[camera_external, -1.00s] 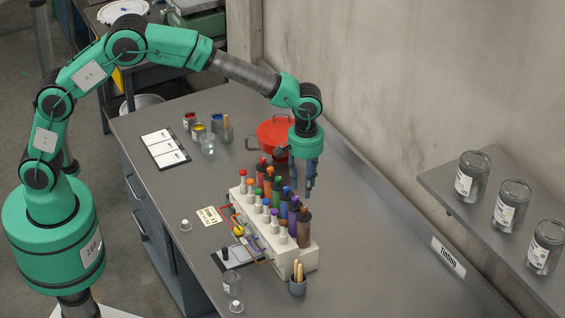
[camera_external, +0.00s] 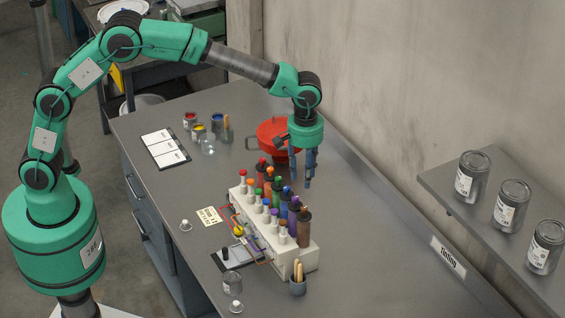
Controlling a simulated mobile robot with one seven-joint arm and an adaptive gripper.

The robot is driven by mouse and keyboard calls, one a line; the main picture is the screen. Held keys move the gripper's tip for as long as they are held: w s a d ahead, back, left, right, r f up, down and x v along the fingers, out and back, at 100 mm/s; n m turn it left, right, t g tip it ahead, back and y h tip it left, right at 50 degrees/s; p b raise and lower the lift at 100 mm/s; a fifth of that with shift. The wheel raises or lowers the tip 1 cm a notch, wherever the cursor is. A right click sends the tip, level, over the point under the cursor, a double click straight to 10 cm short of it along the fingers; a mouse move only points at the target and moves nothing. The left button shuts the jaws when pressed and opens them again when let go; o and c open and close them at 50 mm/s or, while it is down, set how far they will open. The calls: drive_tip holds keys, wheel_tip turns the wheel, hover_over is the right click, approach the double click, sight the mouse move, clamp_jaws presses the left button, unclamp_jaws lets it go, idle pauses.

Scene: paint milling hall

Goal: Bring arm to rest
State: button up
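My gripper (camera_external: 306,183) hangs pointing down over the grey workbench (camera_external: 365,255), at the end of my green arm. Its blue-grey fingers are above the bench behind the bottle rack (camera_external: 275,245), next to the red pot (camera_external: 270,134). The fingers look apart, with nothing visible between them, but they are small in the view. The arm is raised in an arch, reaching out from its base at the left.
The white rack holds several coloured bottles just in front of the gripper. A brush cup (camera_external: 298,285) stands at its near end. Open paint cans (camera_external: 190,121) and a clipboard (camera_external: 165,147) lie farther back. A wall shelf (camera_external: 460,208) with cans is at right.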

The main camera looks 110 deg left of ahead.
drive_tip(key=s+d+r+m+t+b, duration=0.1)
drive_tip(key=s+d+r+m+b, duration=0.25)
drive_tip(key=s+d+r, duration=0.55)
drive_tip(key=s+d+r+m+t+b, duration=0.25)
drive_tip(key=s+d+r+m, duration=0.35)
drive_tip(key=s, duration=0.6)
drive_tip(key=s+d+f+m+b, duration=0.2)
drive_tip(key=s+d, duration=0.1)
drive_tip(key=s, duration=0.5)
drive_tip(key=s+d+f+m+t+b, duration=0.1)
drive_tip(key=s+d+f+m+b, duration=0.1)
drive_tip(key=s, duration=0.7)
drive_tip(key=s+d+f+m+t+b, duration=0.1)
drive_tip(key=s+d+f+m, duration=0.3)
drive_tip(key=s, duration=0.4)
drive_tip(key=shift+s+d+f+b, duration=0.2)
drive_tip(key=shift+s+d+b, duration=0.2)
drive_tip(key=shift+d, duration=0.05)
